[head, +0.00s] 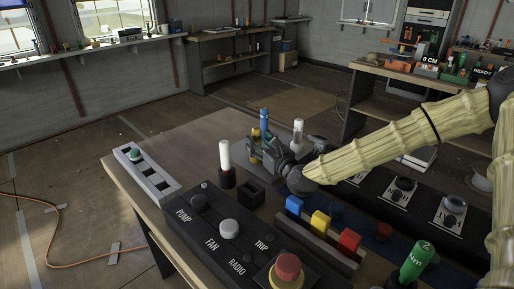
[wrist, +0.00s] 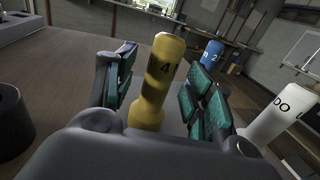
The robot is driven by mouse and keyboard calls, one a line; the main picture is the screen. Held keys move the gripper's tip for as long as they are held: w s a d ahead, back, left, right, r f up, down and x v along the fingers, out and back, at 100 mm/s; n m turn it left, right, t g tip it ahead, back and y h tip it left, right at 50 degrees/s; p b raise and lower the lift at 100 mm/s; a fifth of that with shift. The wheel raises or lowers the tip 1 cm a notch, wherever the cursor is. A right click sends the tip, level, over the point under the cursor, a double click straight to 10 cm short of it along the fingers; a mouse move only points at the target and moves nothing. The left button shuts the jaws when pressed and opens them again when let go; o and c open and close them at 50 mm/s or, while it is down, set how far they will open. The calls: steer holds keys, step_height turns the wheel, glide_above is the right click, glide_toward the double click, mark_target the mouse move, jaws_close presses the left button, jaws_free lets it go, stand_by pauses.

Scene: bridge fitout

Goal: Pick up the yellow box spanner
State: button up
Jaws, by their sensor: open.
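The yellow box spanner (wrist: 155,85) stands upright in the wrist view, marked with a dark 4. It is between the two green-padded fingers of my gripper (wrist: 160,92). The fingers are open, and a gap shows on the right side; on the left the finger is close to it, and I cannot tell if it touches. In the head view the yellow spanner (head: 256,134) is mostly hidden behind my gripper (head: 262,150), with its top showing below a blue spanner.
A blue spanner (wrist: 211,54) stands behind and a white one (wrist: 268,122) stands at right. In the head view a white cylinder in a black holder (head: 228,178), an empty black holder (head: 251,193) and a control panel (head: 225,235) are close by.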

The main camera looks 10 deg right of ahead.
steer(key=shift+x, duration=1.15)
jaws_close()
step_height(320, 180, up, 10)
steer(key=shift+r, duration=0.1)
steer(key=c, duration=0.8)
jaws_free()
jaws_close()
steer(key=shift+d, duration=0.15)
